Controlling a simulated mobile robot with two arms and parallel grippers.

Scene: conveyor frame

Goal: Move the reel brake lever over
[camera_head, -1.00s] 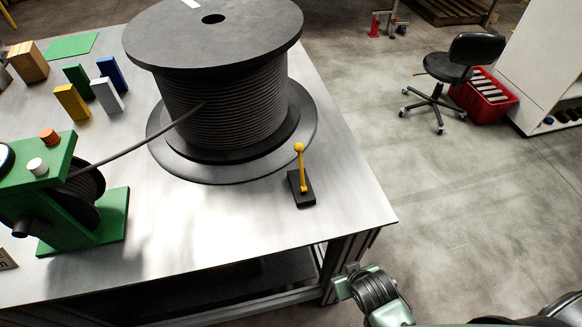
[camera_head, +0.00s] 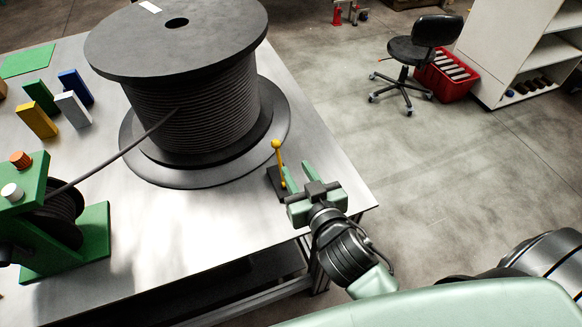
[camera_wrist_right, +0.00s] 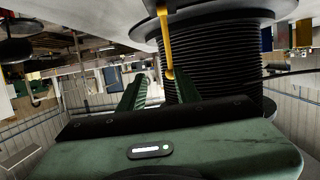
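The yellow brake lever (camera_head: 279,163) with a round knob stands nearly upright on its small black base on the table, right beside the big black reel (camera_head: 188,105). My right gripper (camera_head: 297,174) is open, with its green fingers over the table's front right corner, just right of the lever. My left gripper is not in view.
A cable runs from the reel to a green winding device (camera_head: 75,240) at the table's left. Several coloured blocks (camera_head: 72,108) stand at the back left. The table's (camera_head: 180,225) front is clear. A chair (camera_head: 415,55) and red crate (camera_head: 445,78) stand apart on the floor.

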